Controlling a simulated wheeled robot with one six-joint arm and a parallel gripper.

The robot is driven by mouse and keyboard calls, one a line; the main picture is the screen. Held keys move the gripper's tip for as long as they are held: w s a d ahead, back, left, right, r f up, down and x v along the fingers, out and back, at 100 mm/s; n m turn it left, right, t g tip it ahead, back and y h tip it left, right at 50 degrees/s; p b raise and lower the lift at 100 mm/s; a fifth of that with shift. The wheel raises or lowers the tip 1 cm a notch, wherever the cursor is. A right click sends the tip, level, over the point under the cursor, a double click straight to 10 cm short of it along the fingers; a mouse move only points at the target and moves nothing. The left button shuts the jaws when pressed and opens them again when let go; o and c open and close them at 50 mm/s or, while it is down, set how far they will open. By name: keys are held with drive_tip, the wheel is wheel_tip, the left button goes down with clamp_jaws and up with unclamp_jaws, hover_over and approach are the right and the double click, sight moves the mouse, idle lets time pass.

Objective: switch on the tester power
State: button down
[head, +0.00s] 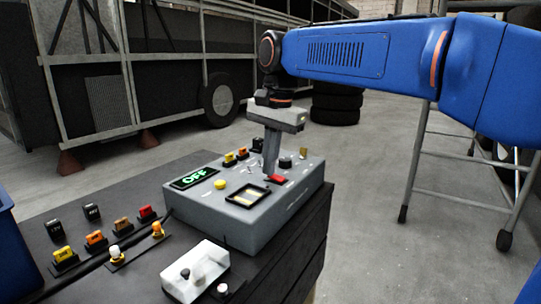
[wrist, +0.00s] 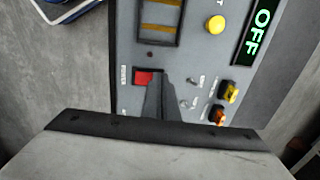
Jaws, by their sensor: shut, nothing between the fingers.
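The tester (head: 245,215) is a grey box on a dark bench, also seen from above in the wrist view (wrist: 205,60). Its display (head: 194,177) reads OFF in green, and the same display (wrist: 262,25) shows in the wrist view. A red rocker switch (head: 279,180) sits on the top panel; in the wrist view the red switch (wrist: 145,78) has a small label to its left, probably POWER. My gripper (head: 270,172) is shut and empty, pointing down with its tips right beside the red switch. In the wrist view the fingertips (wrist: 166,80) adjoin its right edge; contact cannot be told.
A yellow button (head: 220,184), a gauge window (head: 248,196), a black knob (head: 286,162) and small toggles share the panel. Several coloured connectors and a white box (head: 195,270) lie on the bench (head: 130,265). A ladder (head: 465,160) stands at right.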

drive_tip(key=shift+f, duration=0.1)
idle(0.3)
drive_tip(key=shift+w+a+f+h, duration=0.1)
drive_tip(key=shift+a+f+h, duration=0.1)
drive_tip(key=shift+h, duration=0.1)
drive_tip(key=shift+d, duration=0.15)
drive_tip(key=shift+d+r, duration=0.1)
drive_tip(key=shift+r, duration=0.05)
drive_tip(key=shift+s+d+r, duration=0.2)
drive_tip(key=shift+s+d, duration=0.25)
drive_tip(key=shift+d, duration=0.05)
